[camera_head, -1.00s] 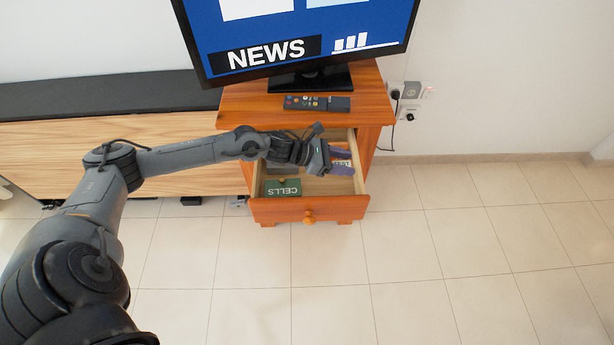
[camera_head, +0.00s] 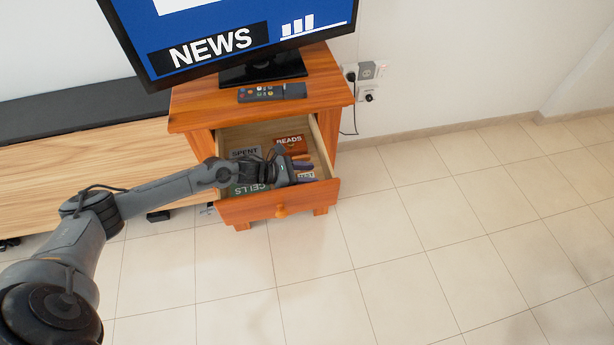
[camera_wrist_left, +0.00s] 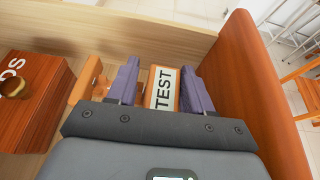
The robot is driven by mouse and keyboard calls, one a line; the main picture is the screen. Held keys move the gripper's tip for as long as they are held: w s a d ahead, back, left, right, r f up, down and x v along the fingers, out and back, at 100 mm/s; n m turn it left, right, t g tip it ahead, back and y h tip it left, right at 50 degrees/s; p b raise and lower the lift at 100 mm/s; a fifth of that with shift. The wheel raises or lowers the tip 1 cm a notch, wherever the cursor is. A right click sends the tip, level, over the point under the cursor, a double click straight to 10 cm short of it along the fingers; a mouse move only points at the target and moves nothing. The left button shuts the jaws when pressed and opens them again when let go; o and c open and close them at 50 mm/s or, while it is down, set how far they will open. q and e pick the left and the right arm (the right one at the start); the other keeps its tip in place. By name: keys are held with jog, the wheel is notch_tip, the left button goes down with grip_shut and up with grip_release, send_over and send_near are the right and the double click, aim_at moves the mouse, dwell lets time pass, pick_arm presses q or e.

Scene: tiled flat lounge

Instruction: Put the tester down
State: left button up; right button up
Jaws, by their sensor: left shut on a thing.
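The tester (camera_wrist_left: 162,88) is orange with a white label reading TEST, seen in the left wrist view. My left gripper (camera_wrist_left: 160,80) is shut on it, with purple fingers either side of the label; an orange part shows left of the left finger. In the head view my left gripper (camera_head: 306,168) is over the front right of the open drawer (camera_head: 304,209), and a bit of the white label shows by its fingertips. I cannot tell whether the tester touches the drawer floor. My right gripper is not in view.
The drawer holds a red BEADS box (camera_head: 290,143), a grey SPENT box (camera_head: 245,153) and a green CELLS box (camera_head: 247,188), partly hidden by my gripper. A remote (camera_head: 270,92) and a television (camera_head: 230,42) stand on the cabinet top. Tiled floor lies clear on the right.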

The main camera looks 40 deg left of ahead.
pick_arm(q)
jog(key=shift+d+f, duration=0.1)
jog(key=shift+f, duration=0.35)
jog(key=shift+f+b, duration=0.6)
jog(key=shift+b, duration=0.15)
jog(key=o, duration=1.1)
jog(key=shift+o, duration=0.2)
